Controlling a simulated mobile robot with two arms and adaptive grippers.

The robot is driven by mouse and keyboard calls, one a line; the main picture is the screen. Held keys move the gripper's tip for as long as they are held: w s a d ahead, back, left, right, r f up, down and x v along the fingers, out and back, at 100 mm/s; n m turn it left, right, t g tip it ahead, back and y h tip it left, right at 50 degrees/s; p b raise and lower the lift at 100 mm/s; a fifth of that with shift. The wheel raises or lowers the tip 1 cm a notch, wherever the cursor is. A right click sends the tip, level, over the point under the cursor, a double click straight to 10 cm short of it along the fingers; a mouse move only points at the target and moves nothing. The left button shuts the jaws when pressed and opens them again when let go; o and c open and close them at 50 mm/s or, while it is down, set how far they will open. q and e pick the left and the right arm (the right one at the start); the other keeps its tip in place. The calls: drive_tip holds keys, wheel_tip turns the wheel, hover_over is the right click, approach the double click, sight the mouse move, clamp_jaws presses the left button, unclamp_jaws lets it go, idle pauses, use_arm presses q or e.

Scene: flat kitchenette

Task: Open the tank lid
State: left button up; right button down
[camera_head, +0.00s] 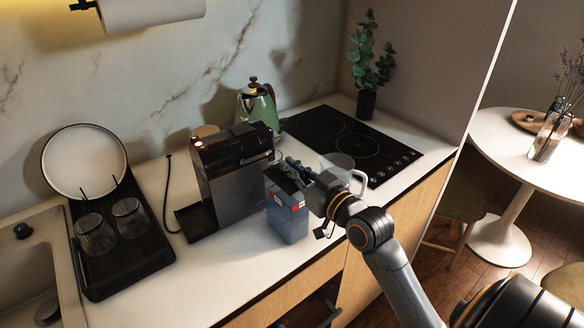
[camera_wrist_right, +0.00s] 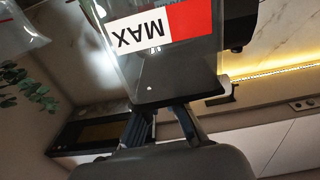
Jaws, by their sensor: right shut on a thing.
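The water tank (camera_head: 287,226) is a clear bluish box with a red and white label, standing upright on the counter to the right of the coffee machine (camera_head: 235,180). Its dark lid (camera_head: 281,180) lies across the top. My right gripper (camera_head: 297,170) is at the lid, its arm coming in from the lower right. In the right wrist view the tank (camera_wrist_right: 125,65) appears upside down with its "MAX" label. The dark lid (camera_wrist_right: 180,92) is against the tank's end, and my right gripper (camera_wrist_right: 160,112) is shut at its edge. The fingertips are partly hidden. My left gripper is not in view.
A clear mug (camera_head: 343,162) stands just behind my right gripper. The black hob (camera_head: 340,135) and green kettle (camera_head: 255,104) are farther back. A dark drying rack (camera_head: 125,258) with glasses and a plate (camera_head: 84,160) is left. The front counter left of the tank is clear.

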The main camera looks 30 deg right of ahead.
sight(281, 179)
drive_tip(key=r+n+p, duration=0.1)
drive_tip(key=n, duration=0.1)
drive_tip(key=a+n+p, duration=0.1)
drive_tip(key=shift+r+n, duration=0.4)
drive_tip(key=n+p, duration=0.1)
drive_tip(key=a+r+n+p, duration=0.1)
drive_tip(key=n, duration=0.1)
drive_tip(key=a+n+p, duration=0.1)
drive_tip(key=n, duration=0.1)
drive_tip(key=shift+s+r, duration=0.1)
drive_tip(key=shift+r, duration=0.05)
drive_tip(key=shift+s+a+n+p, duration=0.1)
drive_tip(key=shift+a+n+p, duration=0.4)
drive_tip(key=shift+n, duration=0.9)
drive_tip(key=shift+a+n+p, duration=0.45)
drive_tip(key=shift+a+n, duration=0.15)
drive_tip(key=shift+n, duration=0.8)
drive_tip(key=shift+s+a+n+p, duration=0.1)
drive_tip(key=shift+a+n+p, duration=0.4)
drive_tip(key=shift+n, duration=0.9)
drive_tip(key=shift+a+f, duration=0.1)
drive_tip(key=shift+f, duration=0.1)
drive_tip(key=c, duration=1.5)
unclamp_jaws()
drive_tip(key=s, duration=0.8)
drive_tip(key=s+d, duration=0.1)
drive_tip(key=s, duration=0.3)
